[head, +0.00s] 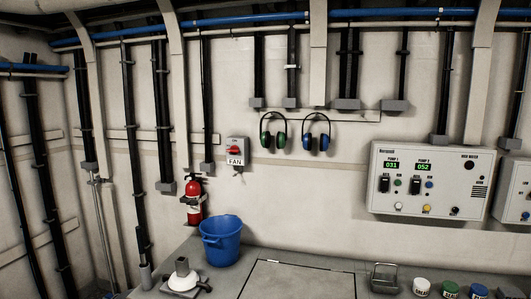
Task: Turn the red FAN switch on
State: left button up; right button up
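The FAN switch is a small grey box (237,145) on the back wall, left of the middle in the head view. Its red knob (234,149) sits on the box front, and its handle looks roughly level. A white label reading FAN (236,161) is at the bottom of the box. The picture is too small to read any on or off marks. Neither of my grippers is in view, and nothing touches the switch.
A red fire extinguisher (194,198) hangs below left of the switch. A blue bucket (221,241) and a white cone-shaped item (182,277) stand on the grey surface below. Green (273,132) and blue (316,132) ear defenders hang to the right. A pump panel (429,181) is further right.

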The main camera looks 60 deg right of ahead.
aim_at(234, 149)
jog(key=z, duration=1.5)
